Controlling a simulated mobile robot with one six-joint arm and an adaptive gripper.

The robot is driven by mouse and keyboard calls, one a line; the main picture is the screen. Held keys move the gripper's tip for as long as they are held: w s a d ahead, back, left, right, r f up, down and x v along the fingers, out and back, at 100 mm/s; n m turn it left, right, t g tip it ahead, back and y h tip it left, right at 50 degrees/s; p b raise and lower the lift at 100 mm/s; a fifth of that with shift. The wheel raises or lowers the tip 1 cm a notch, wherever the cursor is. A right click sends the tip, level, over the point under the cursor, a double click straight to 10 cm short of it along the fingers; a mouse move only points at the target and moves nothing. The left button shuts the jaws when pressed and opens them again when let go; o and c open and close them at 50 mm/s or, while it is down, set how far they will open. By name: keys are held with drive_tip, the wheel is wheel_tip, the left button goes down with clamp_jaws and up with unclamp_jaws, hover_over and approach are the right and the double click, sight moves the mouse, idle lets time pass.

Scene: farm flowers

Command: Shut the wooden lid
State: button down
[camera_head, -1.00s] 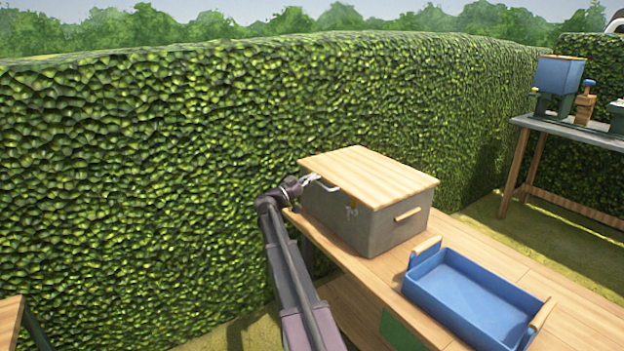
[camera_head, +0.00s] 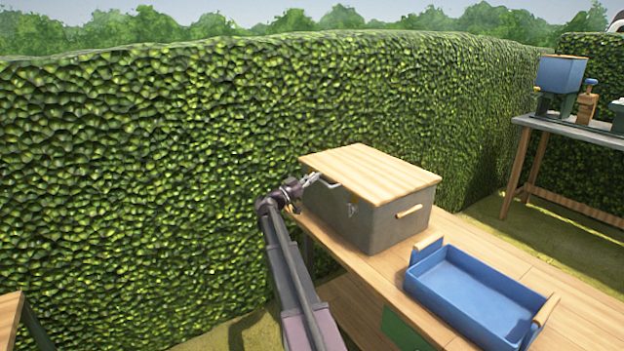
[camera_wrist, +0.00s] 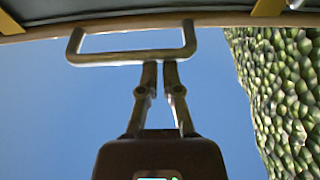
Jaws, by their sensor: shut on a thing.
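The wooden lid (camera_head: 372,170) is pale and flat and lies level over the grey box (camera_head: 405,225) on the workbench. No clear gap shows between lid and box, but I cannot tell whether it is fully seated. A metal handle (camera_wrist: 133,58) sticks out from the lid's front edge. My gripper (camera_head: 311,180) is at this handle, on the box's left side. In the wrist view my gripper (camera_wrist: 161,66) has its two fingertips close together at the handle's bar, shut on it.
A blue tray (camera_head: 412,286) with wooden handles stands on the workbench (camera_head: 515,262), right of the box. A latch (camera_head: 352,209) hangs on the box's front. A tall hedge (camera_head: 150,160) stands close behind. A second table (camera_head: 575,129) with tools is at the right.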

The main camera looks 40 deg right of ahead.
wheel_tip(320, 180, up, 4)
drive_tip(key=p, duration=0.4)
drive_tip(key=f+b+v, duration=0.2)
drive_tip(key=b+v, duration=0.2)
drive_tip(key=v, duration=0.6)
drive_tip(key=shift+b, duration=0.4)
idle(0.3)
